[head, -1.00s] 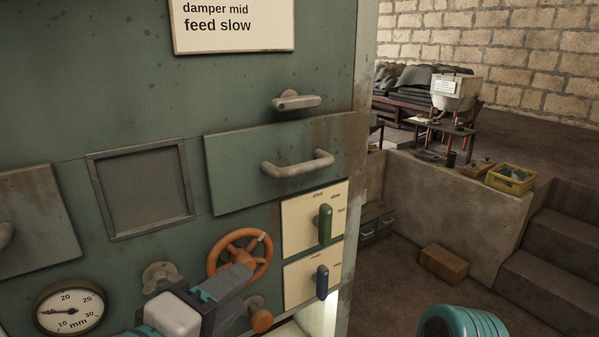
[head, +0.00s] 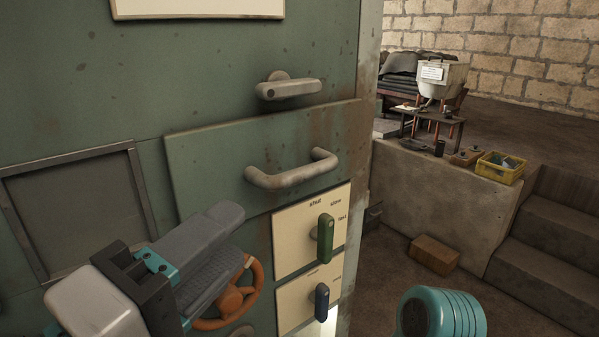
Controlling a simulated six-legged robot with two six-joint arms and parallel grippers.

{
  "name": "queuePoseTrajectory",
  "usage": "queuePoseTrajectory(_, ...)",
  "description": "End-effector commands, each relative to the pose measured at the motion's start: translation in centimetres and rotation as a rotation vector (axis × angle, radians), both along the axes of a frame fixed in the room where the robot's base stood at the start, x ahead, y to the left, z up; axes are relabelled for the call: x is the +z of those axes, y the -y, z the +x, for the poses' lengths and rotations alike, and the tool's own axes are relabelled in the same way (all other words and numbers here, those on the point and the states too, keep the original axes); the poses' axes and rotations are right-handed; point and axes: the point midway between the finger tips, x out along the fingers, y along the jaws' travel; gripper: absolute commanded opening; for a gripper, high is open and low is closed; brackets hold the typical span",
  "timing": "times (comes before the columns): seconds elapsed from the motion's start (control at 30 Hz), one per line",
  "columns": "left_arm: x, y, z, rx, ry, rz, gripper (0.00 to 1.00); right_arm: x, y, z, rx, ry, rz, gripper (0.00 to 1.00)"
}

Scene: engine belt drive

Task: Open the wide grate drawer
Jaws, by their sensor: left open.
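The wide drawer front (head: 215,165) is a green, rust-stained panel on the tall green cabinet, and it looks closed. Its grey bar handle (head: 292,174) stands out from the panel's middle. A grey turn handle (head: 289,89) sits just above the drawer and lies roughly level. My left gripper (head: 236,233) is open and empty, below and left of the bar handle and apart from it. Its fingers point up and right and hide part of the orange handwheel. My right gripper is not in view.
The orange handwheel (head: 232,304) is behind my left fingers. A green lever (head: 325,239) and a blue lever (head: 321,302) sit on cream plates below the drawer. A framed dark panel (head: 75,213) is at left. Steps (head: 555,255) and a low wall lie right.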

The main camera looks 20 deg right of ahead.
Motion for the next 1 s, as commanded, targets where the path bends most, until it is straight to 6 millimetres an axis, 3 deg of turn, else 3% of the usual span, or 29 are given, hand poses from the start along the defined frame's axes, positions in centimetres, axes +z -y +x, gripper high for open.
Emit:
queuePoseTrajectory(0.13, -0.1, 2.9, 2.2, -0.002, -0.003, 0.005, 0.44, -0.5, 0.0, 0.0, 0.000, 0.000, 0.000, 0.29)
queuePoseTrajectory(0.5, 0.9, 8.9, 7.8, 0.000, -0.003, 0.001, 0.44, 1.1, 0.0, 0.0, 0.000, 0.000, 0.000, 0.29)
queuePoseTrajectory(0.7, 1.0, 10.3, 9.3, 0.000, -0.003, 0.000, 0.44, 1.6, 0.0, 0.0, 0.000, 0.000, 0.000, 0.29)
queuePoseTrajectory(1.0, 1.0, 10.5, 9.6, 0.001, -0.001, 0.000, 0.44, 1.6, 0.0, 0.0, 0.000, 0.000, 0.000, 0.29)
